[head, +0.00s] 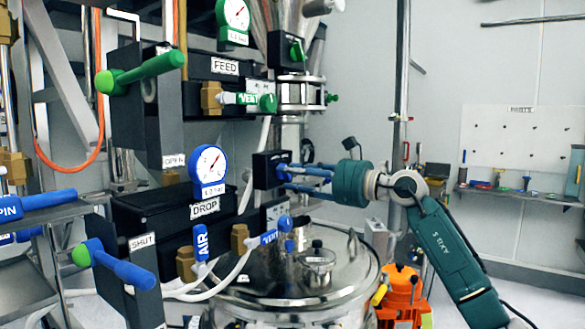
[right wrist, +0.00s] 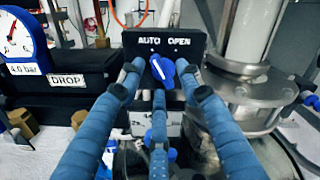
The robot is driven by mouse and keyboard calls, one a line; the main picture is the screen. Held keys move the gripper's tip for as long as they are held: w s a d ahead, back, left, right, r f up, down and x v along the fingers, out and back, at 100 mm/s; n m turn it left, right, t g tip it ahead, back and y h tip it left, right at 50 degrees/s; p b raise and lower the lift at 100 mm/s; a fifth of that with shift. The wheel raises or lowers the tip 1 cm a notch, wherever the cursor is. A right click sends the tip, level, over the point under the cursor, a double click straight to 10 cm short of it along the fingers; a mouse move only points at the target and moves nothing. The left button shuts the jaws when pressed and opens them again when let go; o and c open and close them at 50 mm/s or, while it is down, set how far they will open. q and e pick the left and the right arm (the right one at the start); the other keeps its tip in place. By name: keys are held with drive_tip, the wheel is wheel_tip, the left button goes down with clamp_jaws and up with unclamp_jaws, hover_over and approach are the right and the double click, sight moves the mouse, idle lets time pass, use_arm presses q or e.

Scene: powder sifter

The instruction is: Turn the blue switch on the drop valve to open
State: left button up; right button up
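The drop valve's switch is a blue knob with a white mark (right wrist: 163,68) on a black box (right wrist: 130,42) labelled AUTO and OPEN. The mark slants toward the upper left, on the AUTO side. In the head view the black box (head: 264,168) is beside the DROP gauge. My right gripper (head: 288,178) reaches it from the right. In the right wrist view its blue fingers (right wrist: 158,77) are spread, one on each side of the knob and one below. I cannot tell whether any finger touches the knob. My left gripper is not in view.
A blue-rimmed gauge (head: 209,166) and the DROP label (head: 205,209) are left of the box. A steel vessel (head: 345,262) stands below my right arm. A metal column (right wrist: 248,35) is close on the right. VENT (head: 270,236) and AIR (head: 201,242) handles are nearby.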

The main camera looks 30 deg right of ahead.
drive_tip(key=shift+w+a, duration=0.1)
drive_tip(key=shift+w, duration=0.1)
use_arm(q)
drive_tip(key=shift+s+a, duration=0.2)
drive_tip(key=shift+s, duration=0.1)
use_arm(e)
clamp_jaws()
